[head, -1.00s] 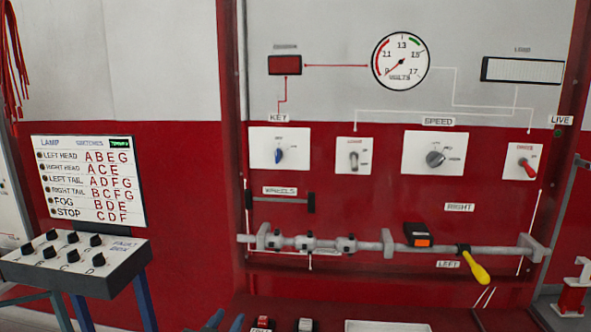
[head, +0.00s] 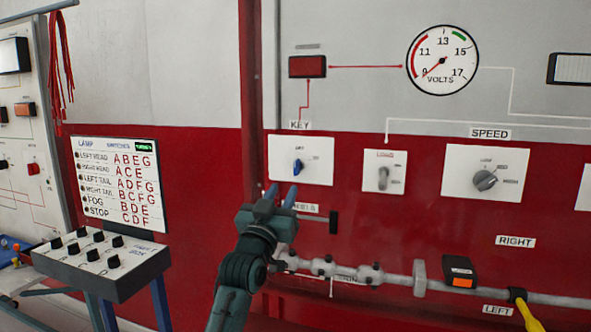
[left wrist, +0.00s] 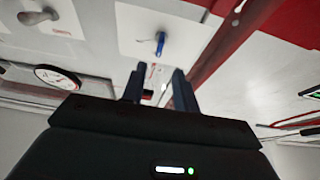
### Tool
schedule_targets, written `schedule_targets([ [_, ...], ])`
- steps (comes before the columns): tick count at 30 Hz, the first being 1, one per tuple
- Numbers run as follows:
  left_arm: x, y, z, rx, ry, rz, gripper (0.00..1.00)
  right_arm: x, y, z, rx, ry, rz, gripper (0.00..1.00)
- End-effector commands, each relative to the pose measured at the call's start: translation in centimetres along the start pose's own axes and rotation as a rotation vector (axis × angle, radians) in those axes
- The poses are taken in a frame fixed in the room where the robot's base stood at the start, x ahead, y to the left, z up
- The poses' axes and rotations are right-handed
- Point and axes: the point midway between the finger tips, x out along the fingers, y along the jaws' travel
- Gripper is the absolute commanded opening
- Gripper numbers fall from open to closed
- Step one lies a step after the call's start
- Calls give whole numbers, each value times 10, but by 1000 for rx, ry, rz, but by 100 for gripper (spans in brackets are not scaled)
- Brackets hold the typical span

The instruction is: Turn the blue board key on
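The blue key (head: 297,167) is a small knob on a white plate (head: 318,172) under the KEY label, on the red and grey board. It also shows in the left wrist view (left wrist: 160,43), beyond the fingertips. My left gripper (head: 281,192) is just below and slightly left of the key, with its fingers pointing up toward the plate. Its two fingers are apart with nothing between them, as the left wrist view (left wrist: 154,78) also shows. It appears apart from the key. My right gripper is in no view.
A horizontal bar with clamps (head: 375,275) runs along the board below the key, with a black handle (head: 333,221) above it. A switch plate (head: 384,171) and a speed knob (head: 485,180) are to the right. A fault box (head: 103,261) stands at lower left.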

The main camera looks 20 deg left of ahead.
Motion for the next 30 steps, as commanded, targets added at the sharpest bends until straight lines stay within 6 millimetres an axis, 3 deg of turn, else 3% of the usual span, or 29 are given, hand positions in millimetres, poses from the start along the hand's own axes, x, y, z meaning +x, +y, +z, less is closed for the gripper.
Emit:
schedule_targets([
  [6,46,0,-2,0,-1,1,30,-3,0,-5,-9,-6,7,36],
  [12,74,0,-1,1,0,1,30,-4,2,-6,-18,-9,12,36],
  [18,88,0,0,1,0,1,30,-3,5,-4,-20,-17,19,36],
  [28,90,0,0,1,-1,1,30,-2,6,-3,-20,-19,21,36],
  [30,90,0,0,1,-1,1,25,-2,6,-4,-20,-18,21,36],
])
